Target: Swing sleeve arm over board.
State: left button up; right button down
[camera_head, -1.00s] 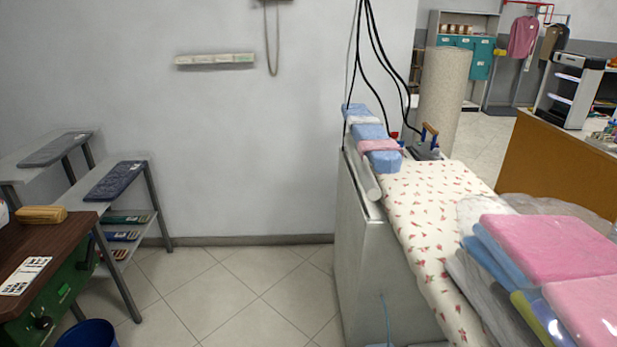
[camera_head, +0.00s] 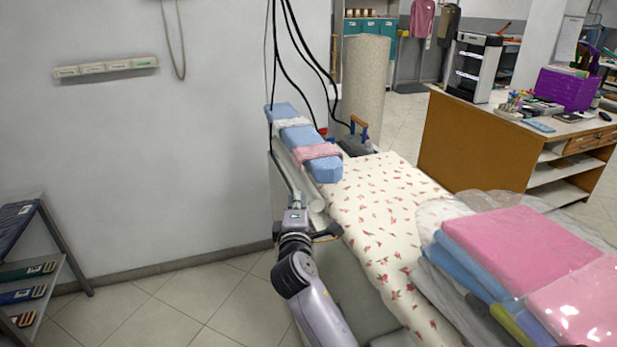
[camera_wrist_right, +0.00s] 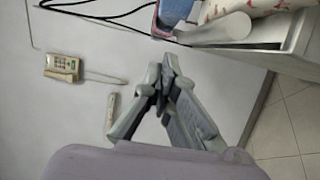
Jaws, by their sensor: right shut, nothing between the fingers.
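The sleeve arm (camera_head: 323,166) is a narrow blue padded bar at the left edge of the board. A white cloth and a pink cloth (camera_head: 316,152) are wrapped around it. The board (camera_head: 385,215) has a cream cover with red flowers. My right gripper (camera_head: 296,200) is shut and empty, in front of the sleeve arm's near end and left of the board; whether it touches anything is unclear. In the right wrist view the gripper (camera_wrist_right: 168,75) points at the wall, with the sleeve arm's blue end (camera_wrist_right: 175,12) above it. My left gripper is out of view.
An iron (camera_head: 357,140) stands at the board's far end, below hanging black cables (camera_head: 304,60). Folded pink and blue laundry (camera_head: 520,245) covers the board's near right side. A wooden counter (camera_head: 470,145) stands to the right.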

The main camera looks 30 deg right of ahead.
send_near(310, 167)
jog(key=w+a, duration=0.2)
jog(key=w, duration=0.1)
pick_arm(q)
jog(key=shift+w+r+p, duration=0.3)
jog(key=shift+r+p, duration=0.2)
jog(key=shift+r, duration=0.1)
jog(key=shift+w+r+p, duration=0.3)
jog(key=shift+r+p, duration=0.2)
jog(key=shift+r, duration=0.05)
pick_arm(e)
jog(key=shift+w+d+f, duration=0.1)
jog(key=shift+w+d, duration=0.1)
jog(key=shift+d, duration=0.75)
jog(key=shift+w+d, duration=0.2)
jog(key=shift+d, duration=0.75)
jog(key=shift+s+d, duration=0.1)
jog(key=shift+d, duration=0.25)
pick_arm(q)
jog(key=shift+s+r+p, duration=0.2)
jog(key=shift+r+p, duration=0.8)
jog(key=shift+p, duration=0.05)
pick_arm(e)
jog(key=s+d, duration=0.3)
jog(key=d, duration=0.9)
jog(key=shift+f, duration=0.1)
